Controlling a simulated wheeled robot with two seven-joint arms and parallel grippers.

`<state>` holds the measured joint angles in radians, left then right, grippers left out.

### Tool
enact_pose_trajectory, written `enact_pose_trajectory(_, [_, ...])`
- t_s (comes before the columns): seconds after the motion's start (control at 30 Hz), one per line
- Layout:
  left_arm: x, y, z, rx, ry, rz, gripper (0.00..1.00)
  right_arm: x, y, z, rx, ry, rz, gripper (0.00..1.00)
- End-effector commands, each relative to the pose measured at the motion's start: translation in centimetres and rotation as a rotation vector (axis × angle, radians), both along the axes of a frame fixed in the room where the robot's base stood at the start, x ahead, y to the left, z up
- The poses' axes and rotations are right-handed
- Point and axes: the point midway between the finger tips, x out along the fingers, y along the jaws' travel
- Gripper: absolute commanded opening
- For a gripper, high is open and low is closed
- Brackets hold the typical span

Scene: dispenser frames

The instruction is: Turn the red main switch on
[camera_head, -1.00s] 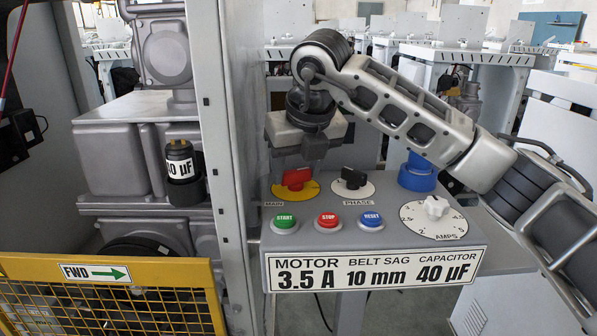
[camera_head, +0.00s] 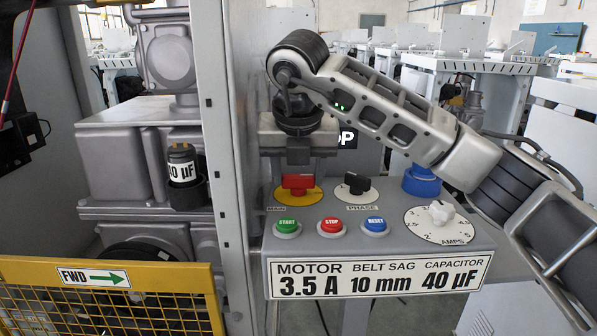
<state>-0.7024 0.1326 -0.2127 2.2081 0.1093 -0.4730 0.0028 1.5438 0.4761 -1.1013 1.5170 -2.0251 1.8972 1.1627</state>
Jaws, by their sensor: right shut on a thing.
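The red main switch (camera_head: 298,183) sits on a round yellow plate (camera_head: 312,195) marked MAIN, at the back left of the grey control panel (camera_head: 400,238). Its handle lies roughly level across the picture. My right gripper (camera_head: 298,167) comes down from above, directly over the switch, and is shut on its red handle. The fingertips are partly hidden, so the exact contact is hard to see. My left gripper is not in view.
The black phase switch (camera_head: 356,183) is just right of the main switch. Green START (camera_head: 287,226), red STOP (camera_head: 331,225) and blue RESET (camera_head: 375,225) buttons stand in front. A grey post (camera_head: 225,150) stands close left.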

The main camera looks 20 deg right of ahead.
Motion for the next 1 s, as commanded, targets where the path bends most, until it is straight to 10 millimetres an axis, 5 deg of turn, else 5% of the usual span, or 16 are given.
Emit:
enact_pose_trajectory(0.17, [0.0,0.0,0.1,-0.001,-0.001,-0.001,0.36,0.0,0.0,0.1,0.002,-0.004,-0.004,0.28])
enact_pose_trajectory(0.2, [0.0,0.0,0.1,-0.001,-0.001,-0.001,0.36,0.0,0.0,0.1,0.002,-0.004,-0.004,0.54])
enact_pose_trajectory(0.3, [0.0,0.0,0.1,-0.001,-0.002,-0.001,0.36,0.0,0.0,0.1,0.002,-0.003,-0.003,0.73])
enact_pose_trajectory(0.67, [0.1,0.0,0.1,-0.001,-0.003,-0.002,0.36,-0.2,0.1,0.6,0.002,-0.004,-0.001,0.73])
enact_pose_trajectory(1.0, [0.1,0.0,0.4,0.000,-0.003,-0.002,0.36,-2.7,0.8,7.4,0.000,-0.009,-0.001,0.73])
